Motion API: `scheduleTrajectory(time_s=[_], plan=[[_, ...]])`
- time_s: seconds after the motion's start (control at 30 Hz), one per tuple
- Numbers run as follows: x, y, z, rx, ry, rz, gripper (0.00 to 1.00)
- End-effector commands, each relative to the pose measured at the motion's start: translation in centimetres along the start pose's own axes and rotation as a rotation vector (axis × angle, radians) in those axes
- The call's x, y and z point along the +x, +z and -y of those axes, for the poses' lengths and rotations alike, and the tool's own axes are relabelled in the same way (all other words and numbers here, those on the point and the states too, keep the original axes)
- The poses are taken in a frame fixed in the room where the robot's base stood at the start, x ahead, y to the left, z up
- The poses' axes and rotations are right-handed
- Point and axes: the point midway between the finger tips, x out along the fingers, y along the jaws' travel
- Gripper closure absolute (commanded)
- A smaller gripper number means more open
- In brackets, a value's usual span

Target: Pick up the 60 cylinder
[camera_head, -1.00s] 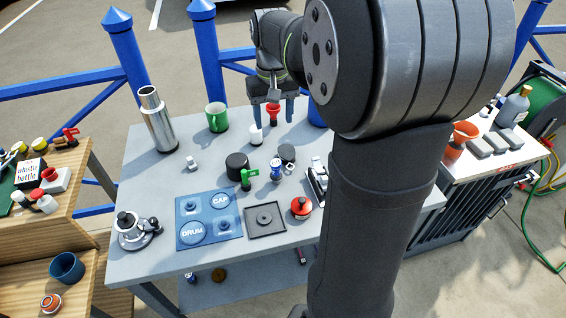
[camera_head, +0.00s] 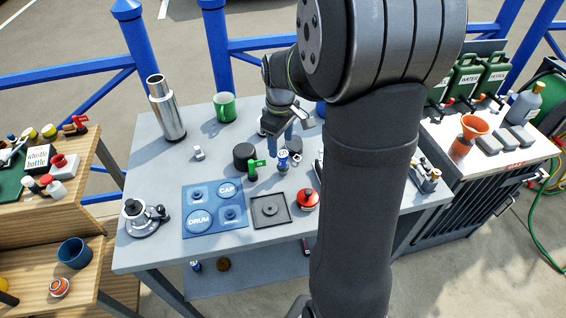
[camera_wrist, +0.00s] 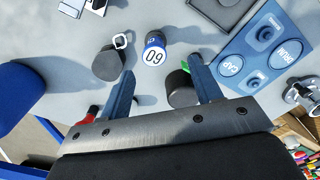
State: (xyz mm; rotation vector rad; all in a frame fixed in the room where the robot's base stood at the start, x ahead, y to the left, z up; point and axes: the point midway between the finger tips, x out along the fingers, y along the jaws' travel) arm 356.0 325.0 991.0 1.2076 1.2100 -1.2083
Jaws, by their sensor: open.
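The 60 cylinder (camera_head: 283,159) is a small blue and white cylinder standing on the grey table, right of the green tag. In the wrist view its white top (camera_wrist: 154,56) reads 60, upside down, with a blue band at its far side. My gripper (camera_head: 281,140) is above the table close behind the cylinder. The cylinder lies just ahead of the gap between the fingertips. My arm hides part of the right side of the table.
A black drum (camera_head: 243,156) with a green tag (camera_head: 256,167) stands just left of the cylinder. A dark round cap with a ring (camera_wrist: 108,63) is on its other side. A blue CAP and DRUM board (camera_head: 201,221), a black tray (camera_head: 264,218) and a red-topped item (camera_head: 307,199) lie nearer.

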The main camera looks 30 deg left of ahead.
Motion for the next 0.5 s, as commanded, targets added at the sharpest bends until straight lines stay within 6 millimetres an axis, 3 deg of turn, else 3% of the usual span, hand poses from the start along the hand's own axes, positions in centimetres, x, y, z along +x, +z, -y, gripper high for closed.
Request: scheduleTrajectory(time_s=[0.13, 0.5], plan=[[2.8, 0.0, 0.0, 0.001, -0.002, 0.002, 0.41], [6.1, 0.2, -0.4, 0.003, -0.003, 0.002, 0.41]])
